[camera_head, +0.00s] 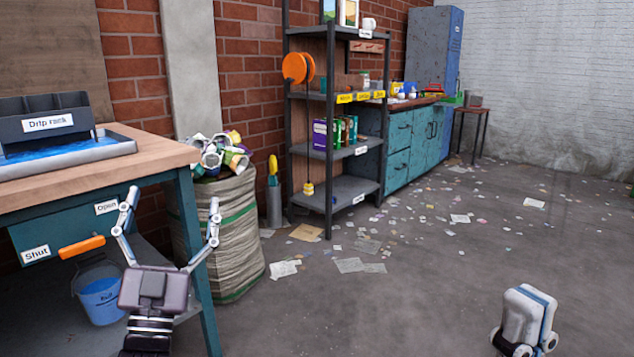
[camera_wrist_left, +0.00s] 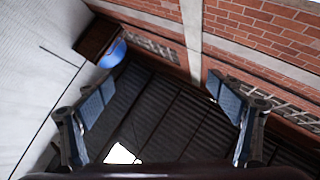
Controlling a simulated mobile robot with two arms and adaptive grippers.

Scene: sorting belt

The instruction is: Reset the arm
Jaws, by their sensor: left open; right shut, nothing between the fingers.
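My left gripper (camera_head: 170,228) is raised at the lower left of the head view, in front of the workbench and the sack. Its two fingers are spread wide with nothing between them. In the left wrist view its open fingers (camera_wrist_left: 160,115) frame dark roof panels and brick wall. My right gripper (camera_head: 527,320) shows only in part at the lower right edge of the head view, above the bare floor. Its fingers are closed together and hold nothing.
A workbench (camera_head: 150,150) with a drip rack (camera_head: 45,122), an orange handle (camera_head: 82,246) and a blue bucket (camera_head: 100,298) stands at left. A full sack (camera_head: 232,240) is beside it. A shelf unit (camera_head: 330,110) and blue cabinets (camera_head: 400,150) stand behind. Paper scraps litter the otherwise clear floor.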

